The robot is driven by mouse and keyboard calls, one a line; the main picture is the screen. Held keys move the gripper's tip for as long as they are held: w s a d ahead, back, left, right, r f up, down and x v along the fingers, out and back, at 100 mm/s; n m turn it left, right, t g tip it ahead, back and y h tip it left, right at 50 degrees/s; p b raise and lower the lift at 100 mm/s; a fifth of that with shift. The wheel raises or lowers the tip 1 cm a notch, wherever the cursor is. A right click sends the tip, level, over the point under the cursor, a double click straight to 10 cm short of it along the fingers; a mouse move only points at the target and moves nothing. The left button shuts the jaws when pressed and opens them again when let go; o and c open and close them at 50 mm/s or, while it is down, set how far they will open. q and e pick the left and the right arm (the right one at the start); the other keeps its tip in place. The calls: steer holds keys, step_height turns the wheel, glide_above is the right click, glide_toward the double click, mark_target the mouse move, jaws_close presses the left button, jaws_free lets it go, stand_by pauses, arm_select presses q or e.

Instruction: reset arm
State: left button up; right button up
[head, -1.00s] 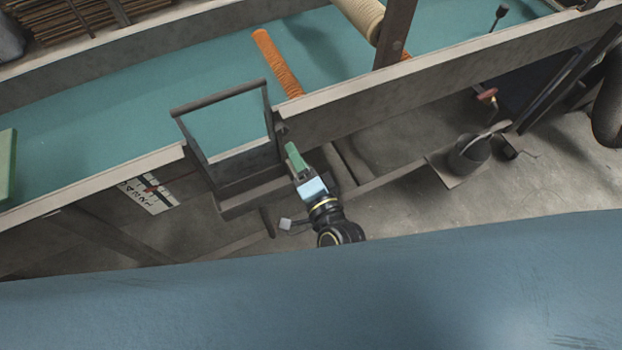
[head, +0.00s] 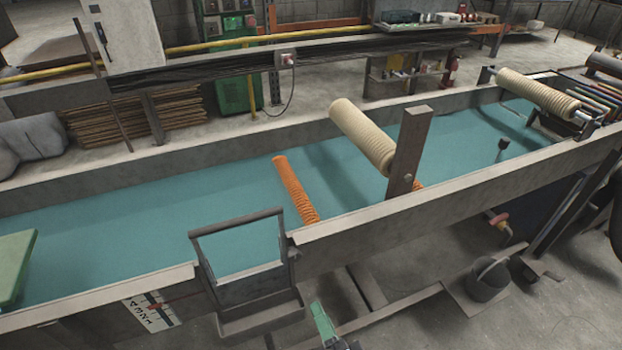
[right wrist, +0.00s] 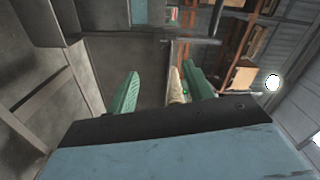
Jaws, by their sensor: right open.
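My right gripper (head: 322,322) shows at the bottom edge of the head view, in front of the trough and just right of its metal bracket. Only a green finger and a little of the hand show there. In the right wrist view, its two green fingers (right wrist: 160,86) stand apart, with nothing held between them. A beige shape (right wrist: 176,86) shows beyond them, close to the right finger in the picture.
The long trough (head: 420,222) with a teal bed crosses the view. An orange ribbed tube (head: 294,188) and a beige ribbed roller (head: 362,136) are at its middle. A metal bracket (head: 210,275) sits on the near wall. A bucket (head: 487,282) stands at lower right.

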steer(key=s+d+f+n+g+h, duration=0.1)
steer(key=s+d+f+n+g, duration=0.2)
steer(key=f, duration=0.6)
steer(key=s+d+f+n+g+b, duration=0.1)
steer(key=s+d+f+n+g, duration=0.25)
steer(key=f, duration=0.55)
steer(key=s+d+f+n+g+h, duration=0.15)
steer(key=s+f, duration=0.25)
steer(key=f, duration=0.5)
steer(key=s+d+f+n+g+h, duration=0.1)
steer(key=s+d+f+n+g, duration=0.1)
steer(key=s+d+f, duration=0.2)
steer(key=s+d+f+n+g+h, duration=0.1)
steer(key=s+d+f+n+g, duration=0.1)
steer(key=s, duration=0.7)
steer(key=s+d+f+n+g+h, duration=0.1)
steer(key=s+d+f+g, duration=0.3)
steer(key=s+d+f, duration=0.2)
steer(key=shift+s+d+f+n+b, duration=0.15)
steer(key=shift+s+n+b, duration=0.25)
steer(key=shift+s, duration=0.05)
